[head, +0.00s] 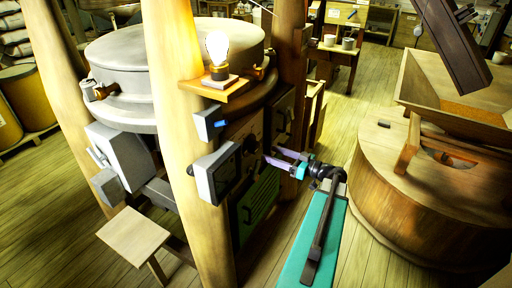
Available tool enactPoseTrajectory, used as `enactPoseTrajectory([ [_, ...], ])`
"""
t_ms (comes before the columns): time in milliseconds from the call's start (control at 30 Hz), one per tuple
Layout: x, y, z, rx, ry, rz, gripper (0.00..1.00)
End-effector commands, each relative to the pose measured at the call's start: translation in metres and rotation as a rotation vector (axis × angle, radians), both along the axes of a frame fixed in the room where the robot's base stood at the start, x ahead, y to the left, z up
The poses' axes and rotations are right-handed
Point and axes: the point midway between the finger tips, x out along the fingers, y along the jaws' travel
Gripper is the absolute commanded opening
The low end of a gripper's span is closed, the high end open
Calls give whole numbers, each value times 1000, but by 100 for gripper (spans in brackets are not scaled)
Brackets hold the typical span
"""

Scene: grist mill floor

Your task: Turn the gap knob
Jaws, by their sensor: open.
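A dark round knob (251,143), which may be the gap knob, sits on the dark front panel of the mill machine (250,165). It is small and dim, so its markings and angle cannot be made out. My gripper (271,157) has purple fingers pointing left toward this panel. The fingers are spread apart with nothing visible between them. The fingertips are just right of the knob in the picture; whether they touch the panel cannot be told.
A wooden post (183,100) and a grey box with a dark face (215,174) stand left of the panel. A lit bulb (217,48) sits on a small shelf above. A round wooden millstone casing (430,205) with a hopper stands close on the right. A stool (133,236) is front left.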

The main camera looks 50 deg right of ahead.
Motion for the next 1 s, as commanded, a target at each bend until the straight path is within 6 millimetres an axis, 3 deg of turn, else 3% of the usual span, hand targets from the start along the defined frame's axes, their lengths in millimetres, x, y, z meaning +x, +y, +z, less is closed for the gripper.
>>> enactPoseTrajectory([
  [533,67,17,1,1,1,2,60],
  [1000,80,20,0,0,0,1,60],
])
